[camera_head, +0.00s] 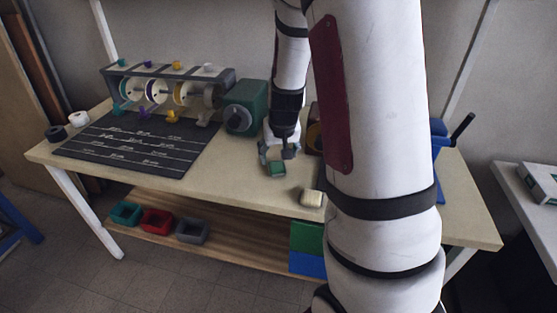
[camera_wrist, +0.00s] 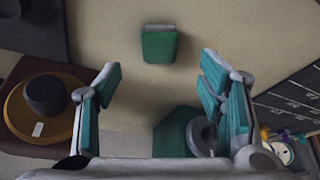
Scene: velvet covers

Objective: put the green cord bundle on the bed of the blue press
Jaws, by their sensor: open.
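The green cord bundle (camera_wrist: 159,47), a small green block-like piece with a grey edge, lies on the table just beyond my fingertips in the wrist view. It also shows in the head view (camera_head: 277,169), on the tabletop by my gripper (camera_head: 277,152). In the wrist view my gripper (camera_wrist: 160,72) is open and empty, teal pads apart, with the bundle ahead of the gap and not between the pads. The blue press (camera_head: 438,140) with a black lever stands at the right end of the table, mostly hidden by my arm. Its bed cannot be made out.
A green machine with a grey dial (camera_head: 245,107) stands behind left of my gripper. A black marked mat (camera_head: 130,145) and a spool rack (camera_head: 165,75) fill the left side. A cream block (camera_head: 312,197) lies near the front edge. A brown-yellow object (camera_wrist: 48,100) is close by.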

